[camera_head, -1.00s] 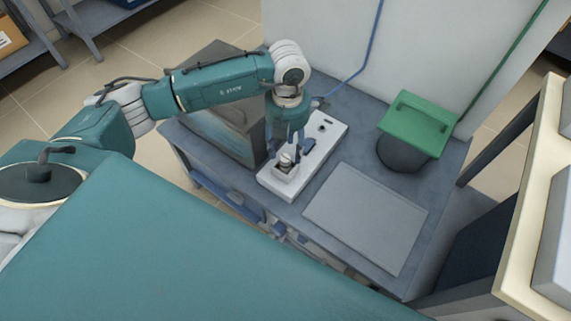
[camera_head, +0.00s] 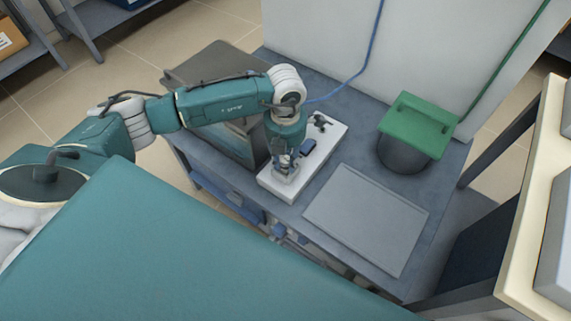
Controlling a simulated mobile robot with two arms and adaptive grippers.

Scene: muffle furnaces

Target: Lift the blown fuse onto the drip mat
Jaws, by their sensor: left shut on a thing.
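My left gripper (camera_head: 284,165) points down over the near end of a white base (camera_head: 283,190) on the bench. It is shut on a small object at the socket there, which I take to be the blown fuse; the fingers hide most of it. The fuse appears to be still at the socket, and I cannot tell whether it is clear of it. The drip mat, a flat grey rectangle (camera_head: 366,218), lies bare on the bench to the right of the white base. My right gripper is not in view.
A dark grey box-like unit (camera_head: 215,62) stands left of the white base, close to my left arm. A dark round container with a green lid (camera_head: 415,125) stands behind the mat. A blue cable (camera_head: 368,60) runs down the wall. Shelving edges the right side.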

